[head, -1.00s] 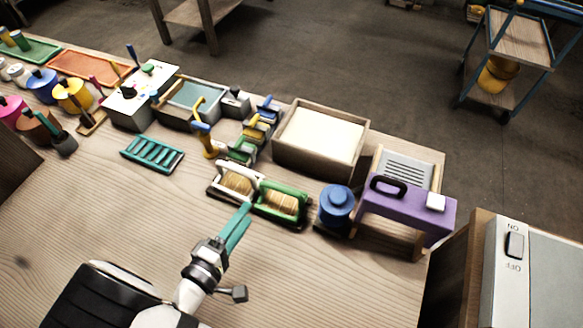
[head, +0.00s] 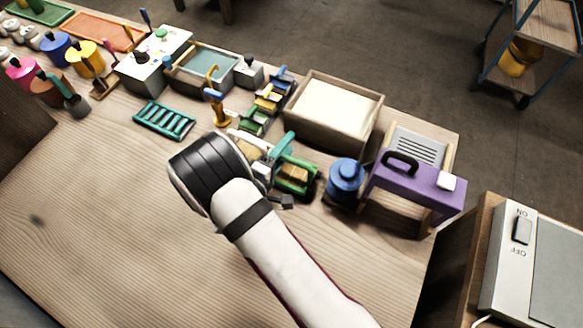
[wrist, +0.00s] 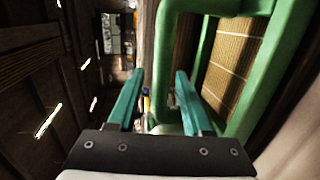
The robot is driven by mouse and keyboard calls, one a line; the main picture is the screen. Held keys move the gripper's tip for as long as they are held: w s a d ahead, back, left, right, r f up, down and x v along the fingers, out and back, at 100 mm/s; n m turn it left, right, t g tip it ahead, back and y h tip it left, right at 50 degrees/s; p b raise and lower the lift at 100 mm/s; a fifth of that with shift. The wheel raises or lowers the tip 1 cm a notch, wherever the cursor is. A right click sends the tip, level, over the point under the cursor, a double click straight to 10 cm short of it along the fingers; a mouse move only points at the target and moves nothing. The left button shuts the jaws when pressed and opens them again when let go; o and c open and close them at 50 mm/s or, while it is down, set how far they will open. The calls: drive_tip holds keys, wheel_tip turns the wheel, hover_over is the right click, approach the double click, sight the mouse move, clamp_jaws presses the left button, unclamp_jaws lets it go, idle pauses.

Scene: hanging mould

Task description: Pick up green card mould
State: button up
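The green card mould, a green frame with a tan ribbed panel (head: 297,174), stands on the bench beside the white mould (head: 246,146). My arm partly covers the white one. My gripper (head: 284,144), with teal fingers, is at the left and upper side of the green mould. In the wrist view the green mould (wrist: 236,82) fills the right side, close to the fingers. The two fingers of my gripper (wrist: 158,74) are apart, with a green frame edge showing between them. I cannot tell whether they touch it.
A blue round container (head: 345,180) and a purple-topped stand (head: 420,182) are close on the right. A wooden tray (head: 355,136) with a pale sheet is behind. Small coloured items (head: 265,102) and a teal rack (head: 164,119) stand left. The front bench is clear.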

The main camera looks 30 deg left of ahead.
clamp_jaws()
